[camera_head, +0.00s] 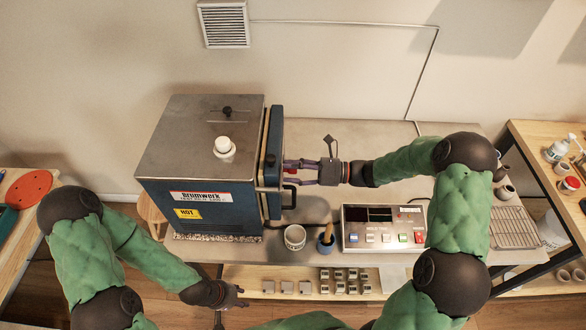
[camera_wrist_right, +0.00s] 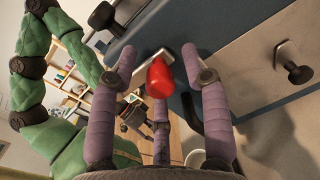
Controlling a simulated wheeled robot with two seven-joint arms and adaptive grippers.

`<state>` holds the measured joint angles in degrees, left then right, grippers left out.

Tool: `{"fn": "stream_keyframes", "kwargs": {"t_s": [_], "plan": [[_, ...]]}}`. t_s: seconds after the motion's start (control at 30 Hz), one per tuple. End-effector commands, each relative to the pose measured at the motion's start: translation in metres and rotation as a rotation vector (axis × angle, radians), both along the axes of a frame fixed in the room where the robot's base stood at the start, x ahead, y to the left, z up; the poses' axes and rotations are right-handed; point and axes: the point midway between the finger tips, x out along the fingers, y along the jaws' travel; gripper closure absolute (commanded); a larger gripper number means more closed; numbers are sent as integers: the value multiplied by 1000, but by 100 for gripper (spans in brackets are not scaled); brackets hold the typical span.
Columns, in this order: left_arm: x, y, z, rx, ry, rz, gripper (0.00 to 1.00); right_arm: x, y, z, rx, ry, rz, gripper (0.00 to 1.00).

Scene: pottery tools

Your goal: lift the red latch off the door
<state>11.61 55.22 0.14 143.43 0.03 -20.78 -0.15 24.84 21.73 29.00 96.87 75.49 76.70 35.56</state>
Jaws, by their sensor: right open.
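The red latch (camera_wrist_right: 160,78) shows in the right wrist view, on a metal bracket at the edge of the blue kiln door (camera_wrist_right: 260,75). The door (camera_head: 275,150) is on the right side of the kiln in the head view, where the fingers largely hide the latch. My right gripper (camera_head: 287,172) is open beside the door. In the right wrist view its purple fingers (camera_wrist_right: 160,65) stand on either side of the latch, with gaps that look free. My left gripper (camera_head: 238,293) is low, in front of the table, away from the latch; its finger opening is unclear.
The kiln (camera_head: 200,135) stands on the metal table. A dark door handle (camera_head: 290,192) sits just below the right gripper. A white cup (camera_head: 295,237), a blue pot with a tool (camera_head: 326,241) and a control box (camera_head: 384,228) stand in front. Shelves (camera_head: 548,165) are at right.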

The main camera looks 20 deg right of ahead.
Motion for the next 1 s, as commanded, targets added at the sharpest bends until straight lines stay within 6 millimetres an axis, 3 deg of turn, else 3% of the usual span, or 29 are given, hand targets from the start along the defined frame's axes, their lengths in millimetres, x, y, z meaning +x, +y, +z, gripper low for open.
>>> {"fn": "stream_keyframes", "kwargs": {"t_s": [0.23,0.4,0.77,1.0], "plan": [[0,0,0,0,0,0,60,0,0,0,0,0,0,55],[0,0,0,0,0,0,60,0,0,0,0,0,-1,100],[0,0,-1,0,0,0,60,0,0,2,-6,-21,-1,100],[0,0,-6,0,0,0,60,0,0,9,-38,-130,-2,100]]}}
